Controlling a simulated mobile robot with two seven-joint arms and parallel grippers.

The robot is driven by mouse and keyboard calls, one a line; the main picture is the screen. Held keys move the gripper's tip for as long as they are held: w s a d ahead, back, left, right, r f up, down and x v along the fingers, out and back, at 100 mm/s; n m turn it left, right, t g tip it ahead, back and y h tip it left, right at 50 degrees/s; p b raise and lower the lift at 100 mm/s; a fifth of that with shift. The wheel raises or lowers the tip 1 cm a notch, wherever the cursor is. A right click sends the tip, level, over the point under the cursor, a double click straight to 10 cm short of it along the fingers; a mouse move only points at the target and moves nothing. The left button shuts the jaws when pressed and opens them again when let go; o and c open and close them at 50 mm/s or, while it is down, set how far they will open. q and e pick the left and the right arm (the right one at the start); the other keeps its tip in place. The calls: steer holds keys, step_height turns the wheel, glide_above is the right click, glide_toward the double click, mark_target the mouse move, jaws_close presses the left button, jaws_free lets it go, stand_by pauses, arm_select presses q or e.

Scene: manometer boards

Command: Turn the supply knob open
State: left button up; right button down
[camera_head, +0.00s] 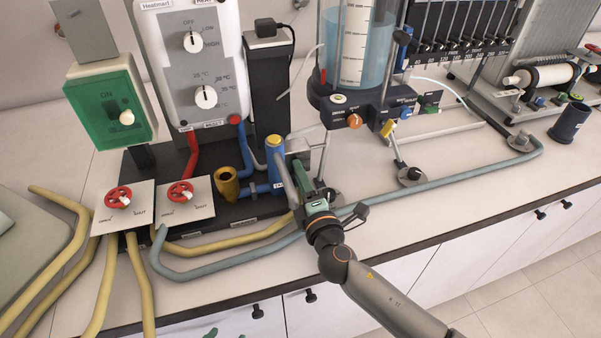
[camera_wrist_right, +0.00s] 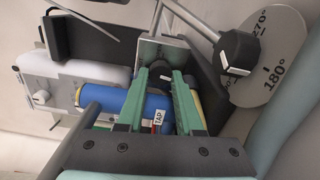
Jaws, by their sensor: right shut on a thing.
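My right gripper (camera_head: 297,170) reaches in from the lower right, beside the blue upright pipe (camera_head: 276,165) with a yellow top. In the right wrist view its green fingers (camera_wrist_right: 157,75) are closed around a small dark knob with a white mark (camera_wrist_right: 153,68), which I take to be the supply knob. The fingers hide much of the knob, and I cannot tell how far it is turned. Beside the fingers lies a blue cylinder (camera_wrist_right: 135,105) with a TAP label. My left gripper is not clearly in view.
A dial plate (camera_wrist_right: 268,70) marked 180° and 270°, with a black knob (camera_wrist_right: 238,50), is close to my fingers. Red valve wheels (camera_head: 118,197), a brass cup (camera_head: 227,184) and hoses (camera_head: 210,272) lie left. The glass water tank (camera_head: 355,50) stands behind. A small green shape at the bottom edge is unclear.

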steer(key=n+p, duration=0.1)
steer(key=n, duration=0.4)
steer(key=shift+n+p, duration=0.3)
steer(key=shift+p, duration=0.05)
steer(key=n+p, duration=0.1)
steer(key=n, duration=0.4)
steer(key=shift+f+n+p, duration=0.1)
steer(key=shift+n+p, duration=0.2)
steer(key=n, duration=0.3)
steer(key=shift+d+f, duration=0.1)
steer(key=n, duration=0.5)
steer(key=shift+n, duration=0.4)
steer(key=c, duration=0.8)
jaws_free()
steer(key=shift+c, duration=0.2)
steer(key=shift+d, duration=0.1)
steer(key=v, duration=1.2)
steer(key=shift+s, duration=0.25)
